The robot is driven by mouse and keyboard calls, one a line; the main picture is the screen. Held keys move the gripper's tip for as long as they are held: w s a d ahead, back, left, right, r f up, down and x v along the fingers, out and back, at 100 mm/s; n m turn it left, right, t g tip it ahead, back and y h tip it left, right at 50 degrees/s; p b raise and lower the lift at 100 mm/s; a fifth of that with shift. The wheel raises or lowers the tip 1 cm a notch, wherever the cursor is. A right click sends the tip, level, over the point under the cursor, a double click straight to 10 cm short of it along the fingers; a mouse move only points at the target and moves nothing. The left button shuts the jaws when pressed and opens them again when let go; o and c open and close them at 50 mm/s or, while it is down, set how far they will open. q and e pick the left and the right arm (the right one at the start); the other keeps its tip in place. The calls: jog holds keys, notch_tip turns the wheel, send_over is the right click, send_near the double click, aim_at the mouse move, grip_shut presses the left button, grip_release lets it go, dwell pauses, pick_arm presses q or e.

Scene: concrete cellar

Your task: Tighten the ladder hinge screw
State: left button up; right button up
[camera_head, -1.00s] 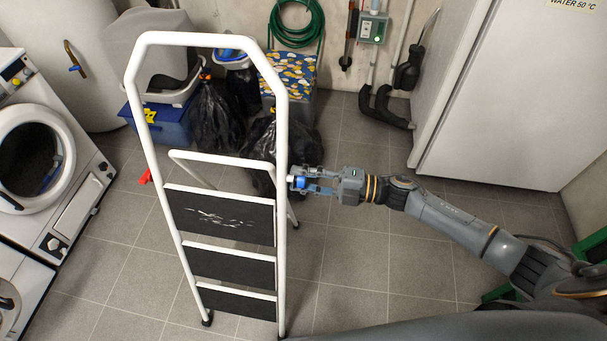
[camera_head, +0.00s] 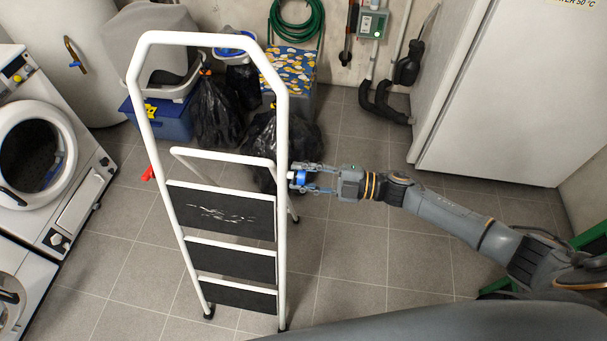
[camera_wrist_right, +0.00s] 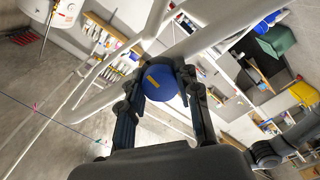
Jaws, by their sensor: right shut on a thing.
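The white step ladder (camera_head: 281,130) with dark treads stands upright and unfolded in the middle of the head view. The hinge screw has a round blue knob (camera_head: 301,178) at the ladder's right side rail. In the right wrist view the knob (camera_wrist_right: 160,84) shows a yellow mark on its face and sits against white ladder tubes (camera_wrist_right: 215,28). My right gripper (camera_head: 303,179) reaches in from the right, level with the knob. Its two fingers (camera_wrist_right: 160,88) are shut on the knob, one on each side. The screw's shaft is hidden. My left gripper is out of view.
A washing machine (camera_head: 40,150) stands at the left. A white cabinet (camera_head: 500,90) stands at the back right. Tiled floor is clear right of the ladder.

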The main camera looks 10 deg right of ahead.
jog(key=o, duration=1.2)
jog(key=shift+c, duration=0.2)
jog(key=v, duration=1.2)
